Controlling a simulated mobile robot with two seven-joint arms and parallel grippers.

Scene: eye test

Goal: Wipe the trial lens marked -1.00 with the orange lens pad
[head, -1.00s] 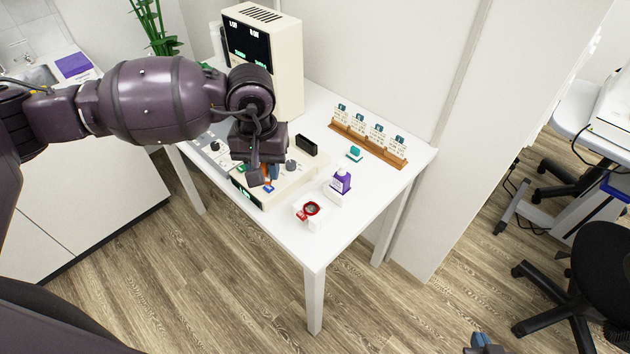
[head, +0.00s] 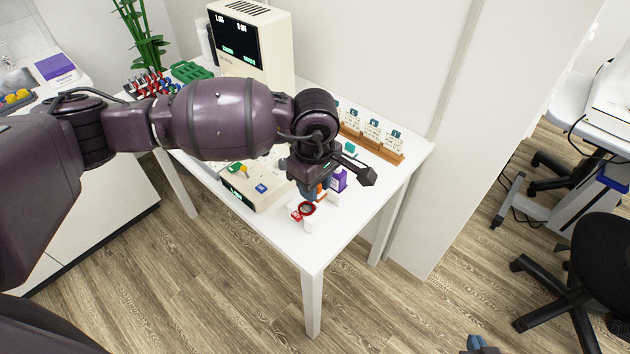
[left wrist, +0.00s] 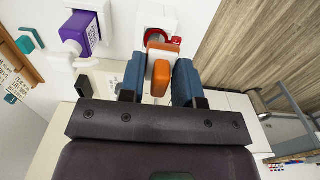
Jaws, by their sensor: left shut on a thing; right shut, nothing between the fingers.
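My left gripper (head: 311,190) is shut on the orange lens pad (left wrist: 159,78), which sits between its blue fingers in the left wrist view. In the head view a sliver of the pad (head: 321,190) shows beside the fingers. A red-rimmed trial lens (head: 307,209) with a red tab rests on a white stand (head: 314,225) near the table's front corner. The gripper is right above or beside the lens; I cannot tell if the pad touches it. The lens (left wrist: 177,40) is partly hidden by the pad in the wrist view, and its marking is unreadable. My right gripper (head: 480,345) is shut and empty at the bottom edge.
A purple bottle (head: 339,180) stands close behind the lens. A wooden card rack (head: 385,151) and a teal block (head: 349,148) are behind. The table's front corner is clear.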

